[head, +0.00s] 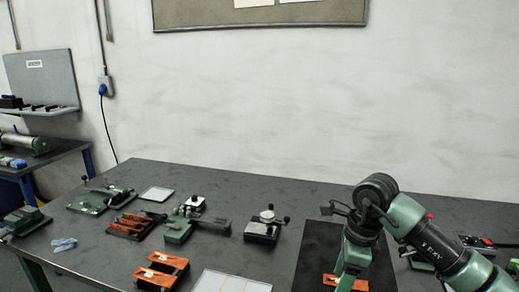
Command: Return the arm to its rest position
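My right arm (430,240) comes in from the right, bends at a dark joint and points down over a black mat (316,245) on the table. The lower end of its gripper (346,281) is near the bottom edge of the view, and its fingertips cannot be made out clearly. An orange-copper piece (361,284) lies at or just behind that lower end; I cannot tell whether the gripper touches it. My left gripper cannot be seen.
The dark table (290,190) holds an orange-topped block (160,270), a white sheet (230,282), an orange rack (133,222), a green fixture (180,232) and a small clamp device (264,226). A red-and-black item (476,241) sits beyond my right arm. The table's back middle is bare.

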